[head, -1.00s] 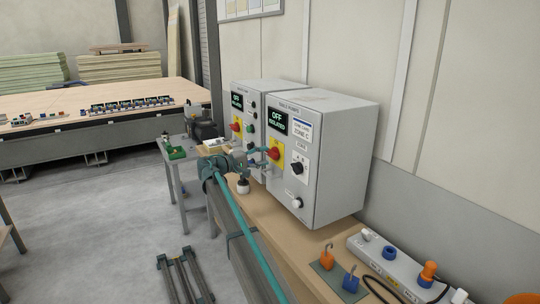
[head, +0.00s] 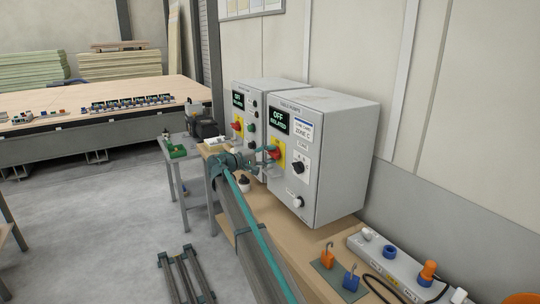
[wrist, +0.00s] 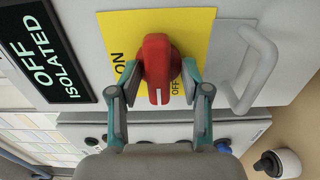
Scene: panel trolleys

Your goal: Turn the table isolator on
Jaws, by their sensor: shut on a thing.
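The near grey control cabinet (head: 338,160) stands on the bench, its display (head: 279,121) reading OFF ISOLATED. Its red rotary isolator handle (wrist: 157,68) sits on a yellow plate (wrist: 200,28) marked ON and OFF. In the wrist view the handle points down the picture, toward the OFF mark. My gripper (wrist: 159,82) is shut on the red handle, one finger on each side. In the head view my gripper (head: 268,152) is at the cabinet's front and partly covers the handle. The wrist view also shows the display (wrist: 46,55).
A metal pull handle (wrist: 258,65) is beside the yellow plate. A second similar cabinet (head: 262,93) stands behind the near one. Orange (head: 327,260) and blue padlocks (head: 351,279) and a socket strip (head: 390,262) lie on the bench in front.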

